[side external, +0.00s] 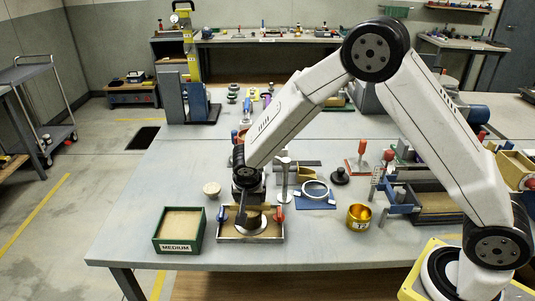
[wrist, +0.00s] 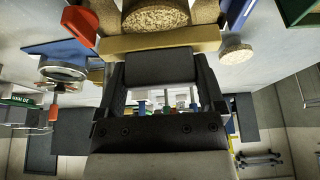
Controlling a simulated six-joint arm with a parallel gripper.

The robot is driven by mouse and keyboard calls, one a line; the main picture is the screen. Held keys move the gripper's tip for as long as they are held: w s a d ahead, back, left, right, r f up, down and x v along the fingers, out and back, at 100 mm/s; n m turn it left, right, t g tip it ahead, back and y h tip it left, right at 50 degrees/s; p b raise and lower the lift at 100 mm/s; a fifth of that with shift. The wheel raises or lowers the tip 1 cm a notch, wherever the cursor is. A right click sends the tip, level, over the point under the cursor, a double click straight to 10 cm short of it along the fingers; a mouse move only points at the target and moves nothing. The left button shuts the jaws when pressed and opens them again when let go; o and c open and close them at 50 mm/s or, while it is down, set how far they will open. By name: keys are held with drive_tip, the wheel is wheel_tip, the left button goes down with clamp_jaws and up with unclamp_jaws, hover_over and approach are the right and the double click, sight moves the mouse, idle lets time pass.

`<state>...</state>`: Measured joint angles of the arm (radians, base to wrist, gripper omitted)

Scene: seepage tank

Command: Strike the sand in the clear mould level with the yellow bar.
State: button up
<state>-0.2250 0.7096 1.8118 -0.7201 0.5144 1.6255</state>
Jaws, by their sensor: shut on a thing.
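My gripper (side external: 247,203) points down over a shallow sand-coloured tray (side external: 226,234) near the table's front edge. In the wrist view my gripper (wrist: 160,70) is shut on a dark grip block, with the yellow bar (wrist: 160,42) across its far end. Just beyond the bar, a round patch of grainy brown sand (wrist: 155,17) shows, cut off by the top edge. The clear mould's wall cannot be made out. In the side view my gripper hides the bar and much of the sand. I cannot tell whether the bar touches the sand.
A green box labelled MEDIUM (side external: 163,239) holds sand to the left. A pale round dish (side external: 211,190) stands behind it. A gold cup (side external: 358,218) and a blue plate with a ring (side external: 317,200) are to the right. A tall metal post (side external: 285,182) stands close by.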

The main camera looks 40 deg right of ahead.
drive_tip(key=shift+s+a, duration=0.15)
drive_tip(key=shift+s, duration=0.05)
drive_tip(key=shift+s+a, duration=0.25)
drive_tip(key=shift+s+a, duration=0.2)
drive_tip(key=shift+a, duration=0.05)
idle(0.5)
drive_tip(key=shift+s+a, duration=0.2)
drive_tip(key=shift+s+a, duration=0.35)
idle(0.4)
drive_tip(key=shift+s+a, duration=0.25)
drive_tip(key=shift+s+a+f, duration=0.1)
drive_tip(key=shift+s+a, duration=0.05)
drive_tip(key=shift+s, duration=0.1)
idle(0.7)
drive_tip(key=shift+r, duration=0.2)
